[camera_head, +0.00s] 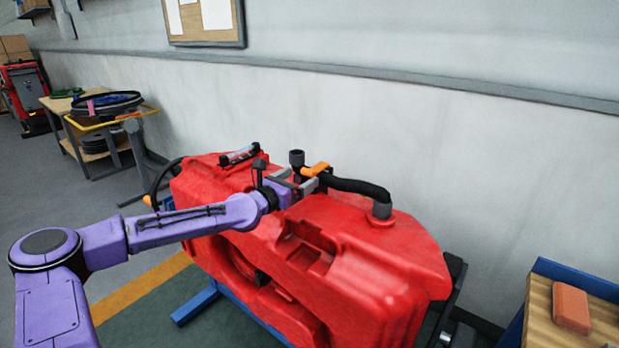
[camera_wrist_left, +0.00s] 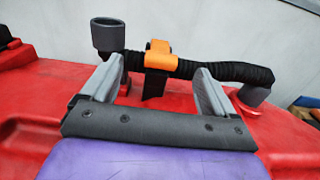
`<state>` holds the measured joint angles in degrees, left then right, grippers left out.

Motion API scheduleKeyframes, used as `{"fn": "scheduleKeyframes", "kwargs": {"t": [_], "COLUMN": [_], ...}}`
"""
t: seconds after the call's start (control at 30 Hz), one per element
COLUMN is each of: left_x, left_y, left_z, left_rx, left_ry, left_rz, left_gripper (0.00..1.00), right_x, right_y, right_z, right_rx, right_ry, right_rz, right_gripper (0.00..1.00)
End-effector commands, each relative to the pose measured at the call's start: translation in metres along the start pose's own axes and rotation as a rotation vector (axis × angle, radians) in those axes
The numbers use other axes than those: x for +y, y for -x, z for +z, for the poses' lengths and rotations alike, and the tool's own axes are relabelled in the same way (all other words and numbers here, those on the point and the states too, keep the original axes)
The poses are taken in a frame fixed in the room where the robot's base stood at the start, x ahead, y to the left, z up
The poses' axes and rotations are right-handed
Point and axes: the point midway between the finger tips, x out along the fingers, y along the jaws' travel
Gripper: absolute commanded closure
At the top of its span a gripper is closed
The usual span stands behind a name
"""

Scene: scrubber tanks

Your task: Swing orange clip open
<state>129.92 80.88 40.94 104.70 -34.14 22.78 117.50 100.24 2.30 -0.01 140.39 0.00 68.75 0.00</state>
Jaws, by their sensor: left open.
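The orange clip (camera_head: 316,170) sits on the black corrugated hose (camera_head: 353,187) on top of the red tank (camera_head: 378,262). In the left wrist view the orange clip (camera_wrist_left: 158,54) wraps over the hose (camera_wrist_left: 205,70), with a dark strap below it. My left gripper (camera_head: 303,180) is open beside the clip. In the left wrist view its two grey fingers (camera_wrist_left: 153,82) stand apart, with the clip between and beyond them. I cannot tell from these views whether the fingers touch the hose. My right gripper is not in view.
A grey cup-shaped fitting (camera_wrist_left: 107,36) stands left of the clip, and a grey hose fitting (camera_head: 381,210) at the hose's right end. A wooden-topped table (camera_head: 592,325) with an orange block (camera_head: 571,306) is at right. The wall (camera_head: 480,150) is close behind the tank.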

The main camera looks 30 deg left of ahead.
Motion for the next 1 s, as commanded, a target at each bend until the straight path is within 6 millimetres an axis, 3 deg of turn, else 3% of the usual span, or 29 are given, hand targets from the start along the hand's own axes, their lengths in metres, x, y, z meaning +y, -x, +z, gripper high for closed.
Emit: {"fn": "scheduleKeyframes", "kwargs": {"t": [0.1, 0.23, 0.57, 0.8, 1.0], "left_x": [-0.002, -0.002, -0.003, -0.003, -0.004], "left_y": [-0.025, -0.042, -0.049, -0.049, -0.05], "left_z": [-0.002, 0.0, 0.001, 0.001, 0.004], "left_rx": [0.002, 0.002, 0.0, 0.0, 0.01], "left_ry": [-0.004, -0.003, 0.0, 0.0, 0.001], "left_rz": [-0.004, -0.002, -0.004, -0.004, -0.006], "left_gripper": [0.12, 0.12, 0.12, 0.87, 0.9], "right_x": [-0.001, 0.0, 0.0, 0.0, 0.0], "right_y": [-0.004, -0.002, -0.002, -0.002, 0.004], "right_z": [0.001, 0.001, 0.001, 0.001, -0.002], "right_rx": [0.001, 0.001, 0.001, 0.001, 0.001], "right_ry": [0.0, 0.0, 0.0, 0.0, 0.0], "right_rz": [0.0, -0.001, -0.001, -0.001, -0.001], "right_gripper": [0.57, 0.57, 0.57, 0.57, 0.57]}}
